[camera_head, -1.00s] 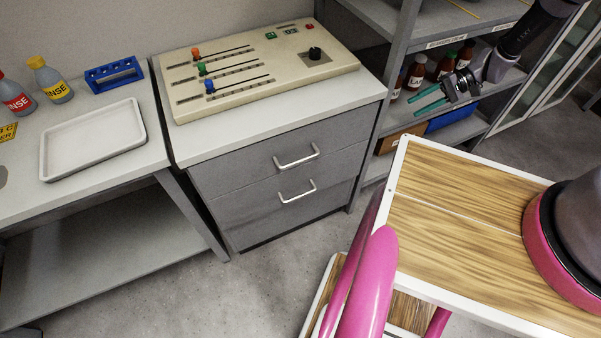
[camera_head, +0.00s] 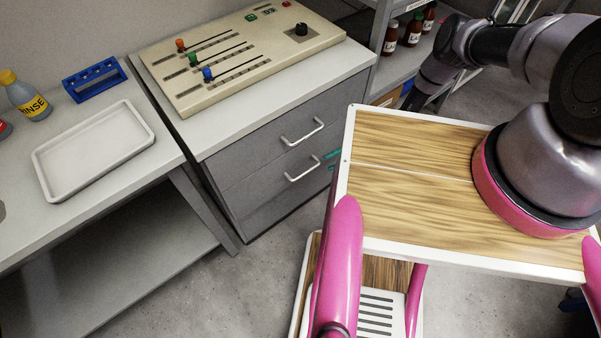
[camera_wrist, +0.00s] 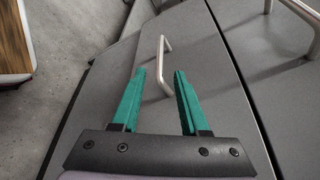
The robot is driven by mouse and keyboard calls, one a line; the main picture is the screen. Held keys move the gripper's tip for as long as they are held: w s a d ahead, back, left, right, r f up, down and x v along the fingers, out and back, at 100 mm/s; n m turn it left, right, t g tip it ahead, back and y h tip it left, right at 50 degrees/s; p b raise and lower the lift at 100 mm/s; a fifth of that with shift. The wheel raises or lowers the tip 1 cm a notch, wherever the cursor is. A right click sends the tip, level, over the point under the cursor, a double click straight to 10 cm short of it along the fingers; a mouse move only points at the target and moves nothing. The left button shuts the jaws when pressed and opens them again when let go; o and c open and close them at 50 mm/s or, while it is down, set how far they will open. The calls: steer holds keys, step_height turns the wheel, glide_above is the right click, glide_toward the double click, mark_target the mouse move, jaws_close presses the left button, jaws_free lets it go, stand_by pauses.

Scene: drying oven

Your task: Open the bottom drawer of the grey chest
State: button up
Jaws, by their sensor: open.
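The grey chest (camera_head: 240,180) stands under the cream control panel, with its drawers shut. The upper drawer has a metal handle (camera_head: 302,132); the bottom drawer's handle (camera_head: 302,169) is below it. In the wrist view the bottom drawer handle (camera_wrist: 164,65) lines up between the fingertips of my gripper (camera_wrist: 160,72), which is open and empty. The upper handle (camera_wrist: 300,15) is at the top right there. In the head view the teal fingertips (camera_head: 332,161) show just right of the lower handle; the rest of the gripper is hidden by the wooden top. I cannot tell whether the fingertips straddle the handle in depth.
My wood-topped base fills the right of the head view, close to the chest. A control panel (camera_head: 240,55) lies on the chest. A bench (camera_head: 20,225) with a white tray (camera_head: 45,185) stands left. A bottle shelf (camera_head: 395,72) is behind. Floor before the chest is clear.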

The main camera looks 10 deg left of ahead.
mark_target(308, 171)
steer(key=x, duration=1)
steer(key=shift+d, duration=0.1)
jaws_close()
stand_by(1.1)
